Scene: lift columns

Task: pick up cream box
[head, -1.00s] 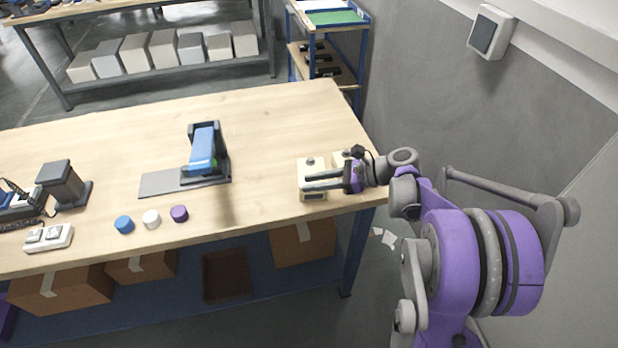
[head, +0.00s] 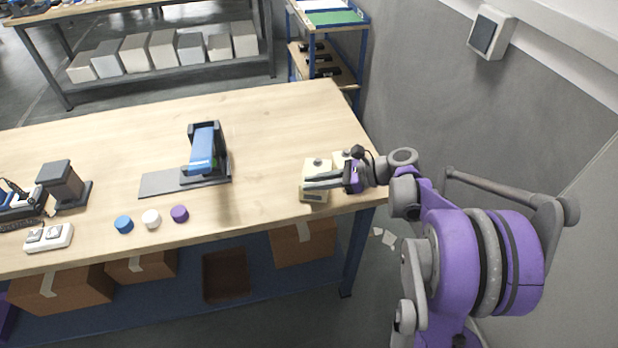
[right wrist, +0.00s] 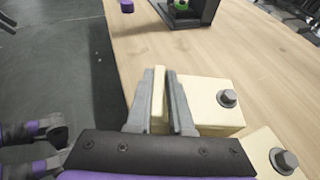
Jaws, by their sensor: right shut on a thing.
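My right gripper (head: 307,183) reaches in from the right at the table's right end. It is shut on a cream piece (right wrist: 158,92), which shows upright and narrow between the fingers in the right wrist view. In the head view a cream box front with a dark label (head: 313,195) shows just below the fingers. A cream box with a grey knob (right wrist: 212,104) stands close beside the fingers, and a second knobbed cream box (right wrist: 270,150) is nearer the wrist. The fingers hide part of these boxes in the head view. My left gripper is not in view.
The wooden table (head: 270,120) bears a blue and black device (head: 203,150), blue (head: 124,224), white (head: 151,219) and purple (head: 179,214) caps, and a white switch block (head: 49,237). Cardboard boxes (head: 303,243) lie below. A wall is at the right. The table's back middle is clear.

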